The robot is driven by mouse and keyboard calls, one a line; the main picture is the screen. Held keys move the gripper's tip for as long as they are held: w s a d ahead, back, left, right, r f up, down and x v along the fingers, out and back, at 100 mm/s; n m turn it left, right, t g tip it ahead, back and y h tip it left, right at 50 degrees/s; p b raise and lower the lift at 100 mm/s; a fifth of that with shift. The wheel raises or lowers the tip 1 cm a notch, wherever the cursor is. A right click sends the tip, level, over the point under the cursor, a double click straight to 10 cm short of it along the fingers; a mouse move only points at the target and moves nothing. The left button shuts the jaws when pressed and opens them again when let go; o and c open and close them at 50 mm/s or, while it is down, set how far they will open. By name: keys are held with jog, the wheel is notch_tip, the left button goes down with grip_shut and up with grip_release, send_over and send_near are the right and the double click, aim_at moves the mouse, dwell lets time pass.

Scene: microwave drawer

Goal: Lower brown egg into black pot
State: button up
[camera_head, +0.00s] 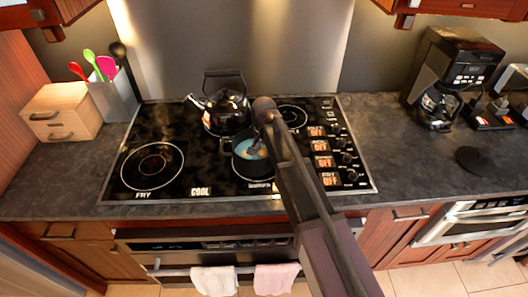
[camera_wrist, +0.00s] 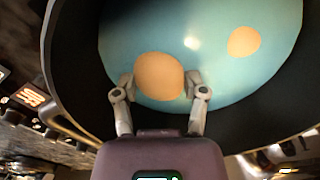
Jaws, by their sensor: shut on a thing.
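The black pot (camera_head: 236,163) stands on the cooktop and holds light blue water. Its dark wall (camera_wrist: 75,85) surrounds the water in the wrist view. My gripper (camera_wrist: 160,88) points down into the pot, its two fingertips on either side of a brown egg (camera_wrist: 159,72), shut on it. I cannot tell whether the egg touches the water. A second egg (camera_wrist: 244,41) lies in the pot at the upper right, apart from my gripper. In the head view, my arm hides part of the pot's right side.
A black kettle (camera_head: 226,105) stands just behind the pot. The cooktop (camera_head: 195,155) has bare burners at left and back right. A utensil holder (camera_head: 114,95), a wooden box (camera_head: 61,111) and a coffee maker (camera_head: 450,75) stand on the counter.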

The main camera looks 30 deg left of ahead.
aim_at(264, 149)
jog(key=shift+f+b, duration=0.3)
jog(key=shift+f, duration=0.05)
dwell(0.4)
jog(key=o, duration=0.8)
jog(key=shift+r, duration=0.2)
notch_tip(264, 149, up, 12)
jog(key=p, duration=1.2)
jog(key=shift+f, duration=0.15)
jog(key=w+d, duration=0.1)
jog(key=d, duration=0.6)
jog(key=w+d, duration=0.1)
jog(key=d, duration=0.2)
jog(key=shift+w+d, duration=0.3)
jog(key=shift+d, duration=0.1)
